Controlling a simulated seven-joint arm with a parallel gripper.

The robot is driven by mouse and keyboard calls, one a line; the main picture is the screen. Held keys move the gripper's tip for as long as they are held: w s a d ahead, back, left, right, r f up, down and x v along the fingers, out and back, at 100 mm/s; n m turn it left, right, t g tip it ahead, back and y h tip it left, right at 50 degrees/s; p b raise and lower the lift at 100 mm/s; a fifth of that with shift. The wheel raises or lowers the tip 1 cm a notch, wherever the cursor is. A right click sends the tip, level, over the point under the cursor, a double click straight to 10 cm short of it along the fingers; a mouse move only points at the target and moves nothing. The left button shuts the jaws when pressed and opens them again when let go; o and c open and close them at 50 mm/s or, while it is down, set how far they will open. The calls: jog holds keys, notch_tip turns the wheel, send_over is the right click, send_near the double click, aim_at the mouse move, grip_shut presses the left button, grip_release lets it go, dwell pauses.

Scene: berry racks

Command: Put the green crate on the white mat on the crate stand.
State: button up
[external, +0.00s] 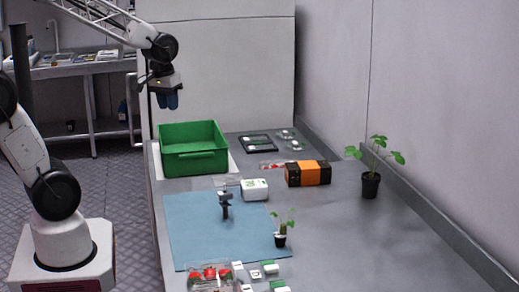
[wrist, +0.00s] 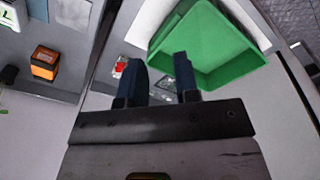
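The green crate (external: 200,164) is open-topped and looks empty. It stands upright on a white mat (external: 234,172) at the far left end of the grey table. My gripper (external: 169,101) hangs above the back left part of the crate, pointing down and apart from it. In the wrist view, the two dark fingers of the gripper (wrist: 156,62) are spread with nothing between them. The crate (wrist: 215,60) shows there beyond the fingertips, to their upper right. I cannot make out which thing is the crate stand.
A black tray (external: 257,144), an orange and black box (external: 308,173) and a white box (external: 254,189) lie right of the crate. A blue mat (external: 190,222) lies in front. A potted plant (external: 371,185) stands at right. The table's front right is clear.

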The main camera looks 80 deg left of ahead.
jog(key=s+d+r+m, duration=0.2)
jog(key=s+d+m, duration=0.2)
jog(key=d, duration=0.4)
jog(key=s+d+r+m+t, duration=0.1)
jog(key=s+d+m, duration=0.3)
jog(key=d, duration=0.4)
jog(key=shift+s+d+r+m+h, duration=0.15)
jog(key=shift+d+r+m+h, duration=0.1)
jog(key=shift+r+m+h, duration=0.2)
